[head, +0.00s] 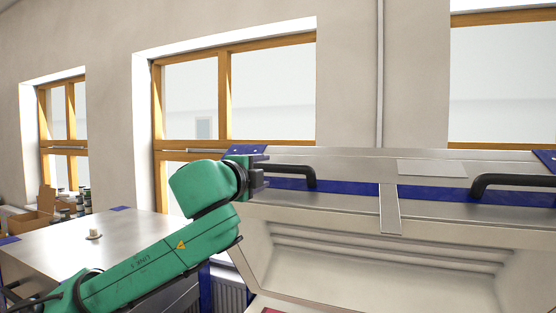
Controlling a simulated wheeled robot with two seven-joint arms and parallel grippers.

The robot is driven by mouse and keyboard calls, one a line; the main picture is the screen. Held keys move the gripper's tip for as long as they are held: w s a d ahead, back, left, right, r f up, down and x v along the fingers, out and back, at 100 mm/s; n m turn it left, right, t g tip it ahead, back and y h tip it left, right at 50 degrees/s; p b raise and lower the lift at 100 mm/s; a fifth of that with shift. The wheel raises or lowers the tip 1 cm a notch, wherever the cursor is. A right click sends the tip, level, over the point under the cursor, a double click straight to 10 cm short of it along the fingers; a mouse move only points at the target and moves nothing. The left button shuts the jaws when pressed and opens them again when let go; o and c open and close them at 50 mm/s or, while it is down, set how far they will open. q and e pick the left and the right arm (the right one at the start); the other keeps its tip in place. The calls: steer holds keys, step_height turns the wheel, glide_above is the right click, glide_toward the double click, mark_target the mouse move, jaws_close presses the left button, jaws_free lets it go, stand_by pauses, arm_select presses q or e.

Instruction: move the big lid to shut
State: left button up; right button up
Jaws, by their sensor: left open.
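The big lid (345,235) of the kiln stands raised and open, its pale, ribbed inner side facing me. Its front edge is steel with a blue band (350,187). A black left handle (298,170) and a black right handle (512,181) sit on that edge. My left gripper (264,176), on a green arm, is open at the left end of the left handle. Whether its fingers go around the handle or only stand beside it I cannot tell. My right gripper is out of view.
A steel-topped cabinet (110,243) with a small pale knob (94,234) stands at the left. Cardboard boxes (42,209) and jars are behind it. A radiator (228,290) shows under the window. The wall with windows is behind the lid.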

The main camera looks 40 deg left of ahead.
mark_target(277, 167)
arm_select(q)
steer(key=p+x, duration=0.2)
steer(key=x, duration=0.2)
steer(key=p+x, duration=0.2)
steer(key=x, duration=0.3)
steer(key=shift+d+r+p, duration=0.2)
steer(key=shift+d+p, duration=0.05)
steer(key=shift+p, duration=0.15)
steer(key=shift+w+a+f, duration=0.2)
steer(key=shift+w+f, duration=0.05)
steer(key=shift+w, duration=0.2)
steer(key=shift+s, duration=0.15)
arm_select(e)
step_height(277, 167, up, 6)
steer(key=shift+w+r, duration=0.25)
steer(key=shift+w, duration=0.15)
arm_select(q)
jaws_close()
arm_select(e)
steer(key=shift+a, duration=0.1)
